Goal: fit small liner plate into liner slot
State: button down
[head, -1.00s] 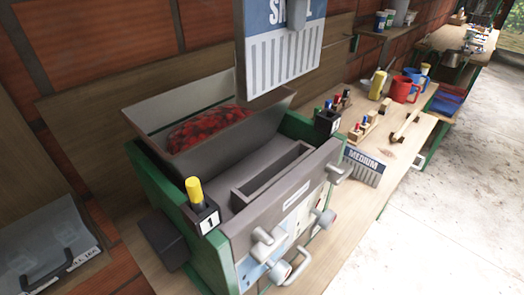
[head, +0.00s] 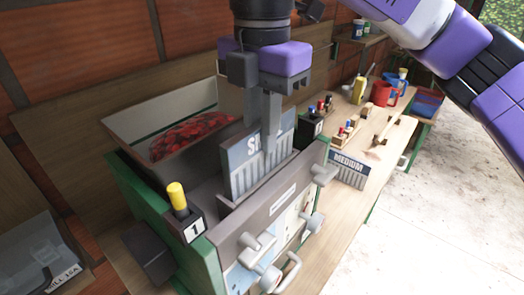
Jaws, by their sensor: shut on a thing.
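The small liner plate (head: 240,178) is grey with a blue "SMALL" label band, partly covered by my gripper, and vertical ribs below. My gripper (head: 268,142) points down from above and is shut on the plate's upper part. The plate stands upright over the liner slot (head: 228,204) in the top of the green and grey machine. Its lower edge is at the slot's rim; I cannot tell how far it is inside. My fingers hide part of the label and the plate's right side.
A red-filled hopper (head: 188,138) is behind the plate. A yellow-handled peg in block 1 (head: 178,198) stands left, a dark block (head: 311,128) right. The medium plate (head: 347,171) leans at the machine's right. Clamp handles (head: 262,245) line the front. Mugs and tools fill the bench.

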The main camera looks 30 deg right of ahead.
jog(key=shift+f, duration=1.95)
jog(key=shift+f, duration=0.2)
jog(key=c, duration=1.4)
grip_release()
notch_tip(320, 180, up, 12)
jog(key=shift+r, duration=0.2)
